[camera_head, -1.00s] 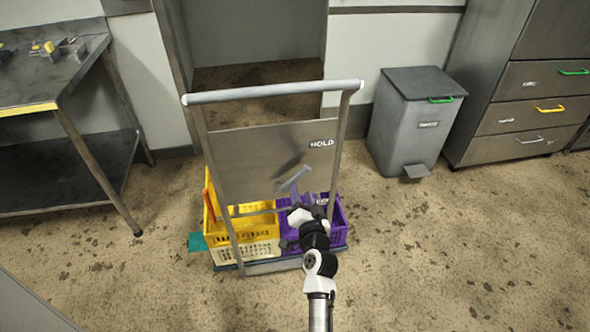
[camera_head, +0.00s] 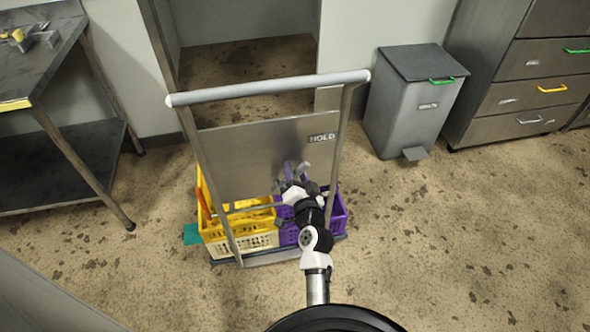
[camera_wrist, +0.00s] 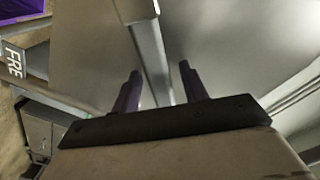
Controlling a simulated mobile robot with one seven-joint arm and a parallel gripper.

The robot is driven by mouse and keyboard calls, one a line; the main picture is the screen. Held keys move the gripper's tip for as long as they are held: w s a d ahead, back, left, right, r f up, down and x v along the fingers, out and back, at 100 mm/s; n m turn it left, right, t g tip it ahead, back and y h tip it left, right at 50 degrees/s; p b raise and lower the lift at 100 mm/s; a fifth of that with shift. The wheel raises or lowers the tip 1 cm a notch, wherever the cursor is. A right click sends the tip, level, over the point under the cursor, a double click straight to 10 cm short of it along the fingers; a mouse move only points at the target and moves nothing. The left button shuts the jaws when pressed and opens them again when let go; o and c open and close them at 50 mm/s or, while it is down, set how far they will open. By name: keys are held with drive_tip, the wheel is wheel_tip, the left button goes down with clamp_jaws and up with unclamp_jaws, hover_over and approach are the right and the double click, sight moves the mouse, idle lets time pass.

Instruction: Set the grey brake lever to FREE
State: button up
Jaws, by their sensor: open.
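The grey brake lever (camera_wrist: 150,50) is a bar in front of the trolley's metal panel (camera_head: 240,160). In the wrist view it runs between the two purple fingers of my gripper (camera_wrist: 160,85), which are apart. Whether they touch it I cannot tell. In the head view my gripper (camera_head: 293,171) is at the panel's lower right and largely hides the lever. A HOLD label (camera_head: 322,137) is at the panel's upper right. A label reading FRE, cut off by the picture edge (camera_wrist: 14,60), shows at the left of the wrist view.
The trolley's push handle (camera_head: 270,88) spans above the panel. A yellow crate (camera_head: 240,230) and a purple crate (camera_head: 335,215) sit on its base. A grey pedal bin (camera_head: 410,100) stands right, a steel table (camera_head: 35,75) left. The floor at right is clear.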

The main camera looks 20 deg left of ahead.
drive_tip(key=shift+s, duration=0.1)
drive_tip(key=shift+c, duration=0.3)
clamp_jaws()
drive_tip(key=shift+d+f, duration=0.1)
wheel_tip(320, 180, down, 10)
drive_tip(key=m+b, duration=0.5)
drive_tip(key=m, duration=1.1)
drive_tip(key=shift+w+d, duration=0.25)
drive_tip(key=shift+w, duration=0.05)
drive_tip(key=shift+m, duration=0.3)
drive_tip(key=shift+o, duration=0.3)
unclamp_jaws()
